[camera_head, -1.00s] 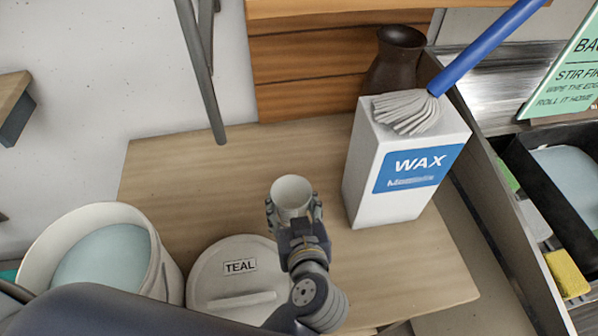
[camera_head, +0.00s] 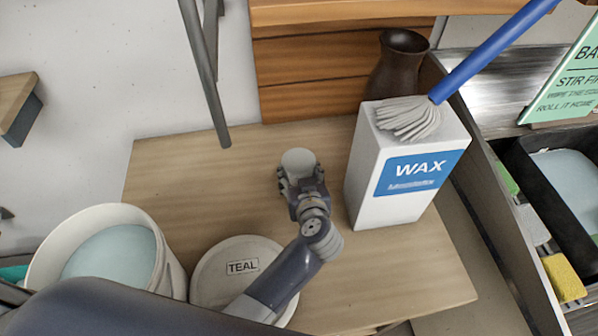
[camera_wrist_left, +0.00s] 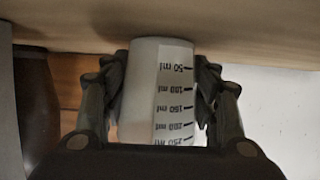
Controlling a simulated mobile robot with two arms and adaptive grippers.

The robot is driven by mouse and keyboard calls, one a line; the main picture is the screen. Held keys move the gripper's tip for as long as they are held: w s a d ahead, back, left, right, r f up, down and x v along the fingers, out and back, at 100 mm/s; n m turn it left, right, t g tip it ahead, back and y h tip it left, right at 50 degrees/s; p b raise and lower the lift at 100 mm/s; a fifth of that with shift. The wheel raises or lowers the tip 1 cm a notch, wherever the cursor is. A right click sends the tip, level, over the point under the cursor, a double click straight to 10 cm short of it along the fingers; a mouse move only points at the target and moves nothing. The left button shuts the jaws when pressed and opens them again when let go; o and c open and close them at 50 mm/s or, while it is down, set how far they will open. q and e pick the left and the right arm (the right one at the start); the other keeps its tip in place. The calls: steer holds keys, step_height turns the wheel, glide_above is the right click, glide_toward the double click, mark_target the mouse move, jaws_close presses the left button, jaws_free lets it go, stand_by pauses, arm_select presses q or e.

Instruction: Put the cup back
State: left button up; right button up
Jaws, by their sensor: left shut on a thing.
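The cup (camera_head: 299,160) is white and stands over the wooden table (camera_head: 200,165), left of the wax box. In the left wrist view the cup (camera_wrist_left: 157,90) shows printed ml marks, which read upside down there. My left gripper (camera_head: 300,180) is shut on the cup, with a finger on each side of it; the fingers also show in the left wrist view (camera_wrist_left: 160,95). Whether the cup's base touches the table cannot be told. My right gripper is not in view.
A white WAX box (camera_head: 400,180) with a blue-handled brush (camera_head: 480,60) on top stands right of the cup. A dark vase (camera_head: 398,65) is behind it. A grey bar (camera_head: 205,80) hangs behind.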

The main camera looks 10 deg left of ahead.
arm_select(q)
steer(key=shift+f, duration=0.1)
steer(key=o, duration=1.3)
steer(key=v, duration=1.2)
steer(key=shift+b, duration=0.35)
